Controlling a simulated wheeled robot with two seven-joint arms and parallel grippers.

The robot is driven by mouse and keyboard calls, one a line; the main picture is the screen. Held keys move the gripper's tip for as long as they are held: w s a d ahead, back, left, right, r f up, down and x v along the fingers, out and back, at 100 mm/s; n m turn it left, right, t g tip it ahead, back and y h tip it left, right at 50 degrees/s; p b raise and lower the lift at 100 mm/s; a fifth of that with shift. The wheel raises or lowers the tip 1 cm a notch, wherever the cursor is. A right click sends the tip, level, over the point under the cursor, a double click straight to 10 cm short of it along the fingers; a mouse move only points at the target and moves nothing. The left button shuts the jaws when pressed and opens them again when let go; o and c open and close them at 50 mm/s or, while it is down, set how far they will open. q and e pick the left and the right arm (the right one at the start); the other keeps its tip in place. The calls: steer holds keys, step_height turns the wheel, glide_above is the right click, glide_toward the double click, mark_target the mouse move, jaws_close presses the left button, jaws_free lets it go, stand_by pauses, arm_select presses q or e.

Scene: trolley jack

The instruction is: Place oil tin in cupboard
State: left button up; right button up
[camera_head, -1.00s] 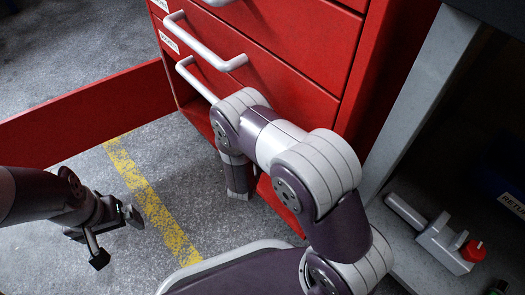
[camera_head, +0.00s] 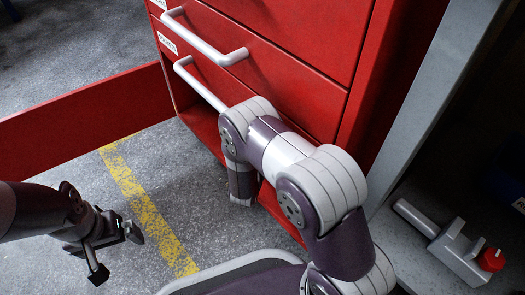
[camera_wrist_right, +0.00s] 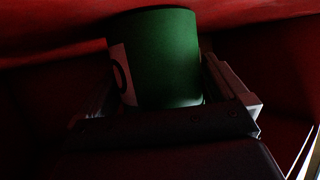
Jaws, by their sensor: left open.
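The oil tin (camera_wrist_right: 165,58), a green cylinder with a pale label at its left, shows in the right wrist view between the fingers of my right gripper (camera_wrist_right: 165,100). Both fingers lie against its sides, inside a dark red space. In the head view my right arm reaches into the low opening of the red cupboard (camera_head: 290,75), below the drawers; the right gripper and tin are hidden there. The cupboard's red door (camera_head: 80,120) stands open at the left. My left gripper (camera_head: 117,253) is open and empty above the floor at the lower left.
Drawer handles (camera_head: 205,38) stick out from the cupboard's front above my right arm. A grey bench frame (camera_head: 425,110) stands to the right, with a grey device with a red knob (camera_head: 462,250) on its lower surface. The floor by the yellow line (camera_head: 145,215) is clear.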

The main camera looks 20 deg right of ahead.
steer(key=shift+s+a+r, duration=0.1)
steer(key=shift+r, duration=0.25)
steer(key=p+v, duration=0.7)
steer(key=v, duration=0.4)
steer(key=shift+s+a, duration=0.25)
steer(key=shift+s, duration=0.05)
